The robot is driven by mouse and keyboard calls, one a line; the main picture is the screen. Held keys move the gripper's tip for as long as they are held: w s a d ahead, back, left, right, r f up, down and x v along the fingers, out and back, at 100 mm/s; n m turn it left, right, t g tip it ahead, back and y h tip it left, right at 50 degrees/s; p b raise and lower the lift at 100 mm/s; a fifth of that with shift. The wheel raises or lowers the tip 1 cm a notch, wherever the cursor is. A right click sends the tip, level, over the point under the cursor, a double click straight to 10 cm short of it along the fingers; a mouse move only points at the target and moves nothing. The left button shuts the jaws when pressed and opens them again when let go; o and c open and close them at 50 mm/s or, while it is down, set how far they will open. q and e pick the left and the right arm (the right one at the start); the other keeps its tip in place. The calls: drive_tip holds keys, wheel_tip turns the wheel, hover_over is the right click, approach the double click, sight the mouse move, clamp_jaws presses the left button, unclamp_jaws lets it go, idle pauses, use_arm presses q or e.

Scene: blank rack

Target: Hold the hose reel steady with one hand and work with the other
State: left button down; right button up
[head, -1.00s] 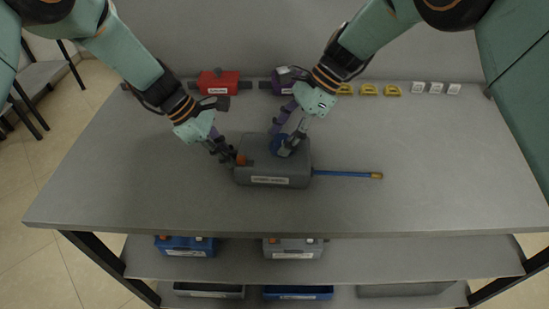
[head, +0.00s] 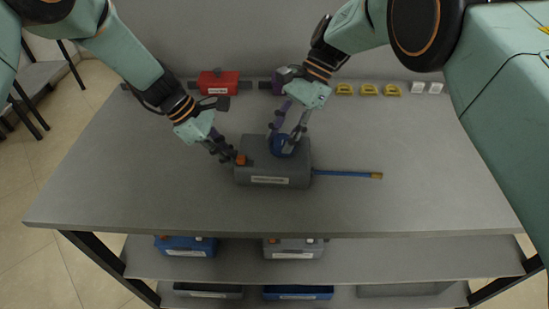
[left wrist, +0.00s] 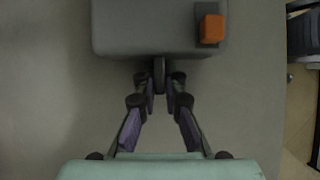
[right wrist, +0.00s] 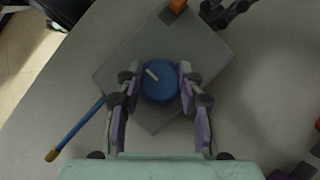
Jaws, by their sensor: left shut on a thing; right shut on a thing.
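The hose reel is a grey box (head: 272,170) with a blue knob (head: 283,146) on top and an orange block (head: 241,159) at its left end. A blue hose (head: 340,173) with a brass tip sticks out to the right. My left gripper (head: 226,155) is shut on a dark tab (left wrist: 158,70) at the box's left side. My right gripper (head: 288,138) is shut on the blue knob from above. In the right wrist view the knob (right wrist: 160,82) sits between the fingers, with a white mark on its top. The box's label is too small to read.
A red box (head: 218,82) and a purple item stand along the table's back, with yellow pieces (head: 368,90) and white ones (head: 418,87) to the right. The lower shelves hold blue (head: 186,246) and grey boxes. The table front is clear.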

drive_tip(key=c, duration=0.3)
drive_tip(key=m+t, duration=0.1)
drive_tip(key=m, duration=0.1)
drive_tip(key=m+t+y, duration=0.1)
drive_tip(key=m+t, duration=0.1)
drive_tip(key=m, duration=0.1)
drive_tip(key=shift+m, duration=0.3)
drive_tip(key=m+t, duration=0.2)
drive_tip(key=m, duration=0.2)
drive_tip(key=shift+m+t, duration=0.4)
drive_tip(key=o, duration=0.9)
drive_tip(key=n+g, duration=0.1)
drive_tip(key=n, duration=0.1)
drive_tip(key=n+g, duration=0.2)
drive_tip(key=n, duration=0.1)
drive_tip(key=shift+w+f+n, duration=0.1)
drive_tip(key=shift+n, duration=0.2)
drive_tip(key=n+g+h, duration=0.1)
drive_tip(key=n+g, duration=0.1)
drive_tip(key=n, duration=0.2)
drive_tip(key=shift+n+g, duration=0.4)
drive_tip(key=shift+c, duration=0.3)
